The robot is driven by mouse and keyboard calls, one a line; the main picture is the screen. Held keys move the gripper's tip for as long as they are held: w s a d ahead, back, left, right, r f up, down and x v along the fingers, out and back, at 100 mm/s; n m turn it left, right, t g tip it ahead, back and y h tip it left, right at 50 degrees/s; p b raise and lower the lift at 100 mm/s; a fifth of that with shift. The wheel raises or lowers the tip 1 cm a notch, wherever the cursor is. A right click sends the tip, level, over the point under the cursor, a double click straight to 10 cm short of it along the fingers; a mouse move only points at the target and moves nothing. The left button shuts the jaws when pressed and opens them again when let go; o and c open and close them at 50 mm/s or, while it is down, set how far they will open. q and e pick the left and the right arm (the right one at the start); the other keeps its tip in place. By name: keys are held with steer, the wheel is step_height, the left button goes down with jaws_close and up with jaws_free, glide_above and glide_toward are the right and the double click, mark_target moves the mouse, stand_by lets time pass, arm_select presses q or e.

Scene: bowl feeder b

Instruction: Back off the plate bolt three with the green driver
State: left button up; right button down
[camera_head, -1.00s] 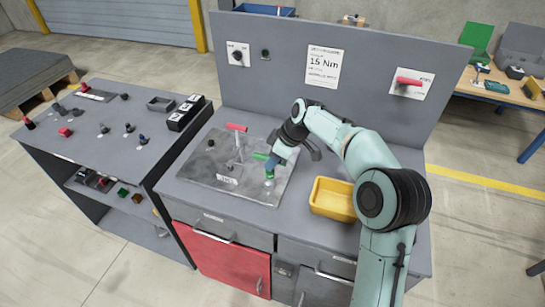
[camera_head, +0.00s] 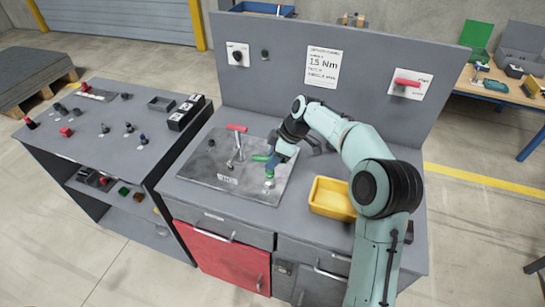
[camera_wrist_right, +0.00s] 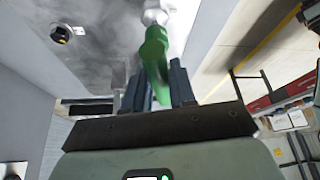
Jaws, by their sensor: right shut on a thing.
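My right gripper (camera_head: 275,162) is above the right part of the grey metal plate (camera_head: 215,178). It is shut on the green driver (camera_head: 262,157), whose handle sticks out to the left of the jaws. The right wrist view shows the green driver (camera_wrist_right: 154,55) between the two dark fingers (camera_wrist_right: 157,90), with its far end at a pale round bolt or fitting (camera_wrist_right: 155,16). I cannot tell whether the driver is seated on it. A red-handled T-shaped tool (camera_head: 237,129) stands upright on the plate to the left. The plate has a small white label (camera_head: 227,180). My left gripper is not in view.
A yellow bin (camera_head: 332,198) stands on the bench right of the plate. A grey back panel (camera_head: 290,65) with a 15 Nm sign (camera_head: 323,66) and a red handle (camera_head: 407,82) rises behind. A side table (camera_head: 90,125) at left carries several small parts.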

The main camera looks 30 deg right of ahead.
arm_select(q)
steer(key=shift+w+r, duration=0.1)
arm_select(e)
steer(key=shift+r, duration=0.1)
steer(key=shift+w+n+g+p, duration=0.25)
steer(key=shift+n+p, duration=0.2)
steer(key=shift+n, duration=0.45)
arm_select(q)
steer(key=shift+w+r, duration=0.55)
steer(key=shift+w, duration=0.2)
arm_select(e)
steer(key=shift+s+n+y, duration=0.1)
steer(key=shift+n+y, duration=0.2)
steer(key=shift+n, duration=0.1)
steer(key=shift+g, duration=0.25)
steer(key=shift+d+n+g, duration=0.1)
steer(key=shift+n+g, duration=0.3)
steer(key=shift+n, duration=0.8)
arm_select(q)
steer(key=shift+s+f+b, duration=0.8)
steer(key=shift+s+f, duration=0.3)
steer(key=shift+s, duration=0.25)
arm_select(e)
steer(key=shift+s+m+t, duration=0.1)
steer(key=shift+m+t, duration=0.5)
steer(key=shift+m, duration=0.8)
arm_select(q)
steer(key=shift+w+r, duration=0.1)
